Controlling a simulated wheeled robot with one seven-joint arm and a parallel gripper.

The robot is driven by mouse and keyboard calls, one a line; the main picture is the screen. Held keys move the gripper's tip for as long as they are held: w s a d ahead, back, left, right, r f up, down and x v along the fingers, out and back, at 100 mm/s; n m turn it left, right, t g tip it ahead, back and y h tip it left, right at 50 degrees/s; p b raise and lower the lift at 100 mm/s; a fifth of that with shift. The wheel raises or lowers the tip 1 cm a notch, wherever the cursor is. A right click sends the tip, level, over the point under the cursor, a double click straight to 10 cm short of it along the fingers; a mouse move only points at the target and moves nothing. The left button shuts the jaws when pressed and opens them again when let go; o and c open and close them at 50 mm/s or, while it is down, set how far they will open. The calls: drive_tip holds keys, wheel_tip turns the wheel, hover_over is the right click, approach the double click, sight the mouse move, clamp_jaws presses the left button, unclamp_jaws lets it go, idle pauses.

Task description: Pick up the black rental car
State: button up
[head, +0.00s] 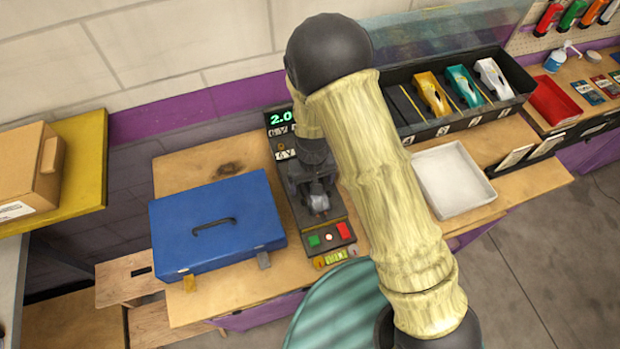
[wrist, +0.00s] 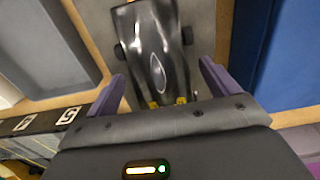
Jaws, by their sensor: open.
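The black car (wrist: 157,52) is glossy, with dark wheels at its sides and small yellow parts at its near end. In the wrist view it lies on a grey surface, straight ahead of my gripper (wrist: 162,78). The two purple fingers are open, one on either side of the car's near end, and I see no contact. In the head view my gripper (head: 316,195) is over the dark test unit (head: 334,236) with the green display, and my arm and gripper largely hide the car.
A blue case (head: 215,222) stands left of the unit. A white tray (head: 452,178) is to the right. Behind it a black slotted box (head: 472,118) holds yellow, teal and white cars; one slot looks empty. A green striped round surface (head: 338,308) is in front.

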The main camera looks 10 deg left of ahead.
drive_tip(key=shift+f, duration=0.25)
idle(0.3)
drive_tip(key=c, duration=1.3)
drive_tip(key=shift+o, duration=0.2)
drive_tip(key=shift+r, duration=0.1)
wheel_tip(320, 180, up, 10)
drive_tip(key=shift+b, duration=1.25)
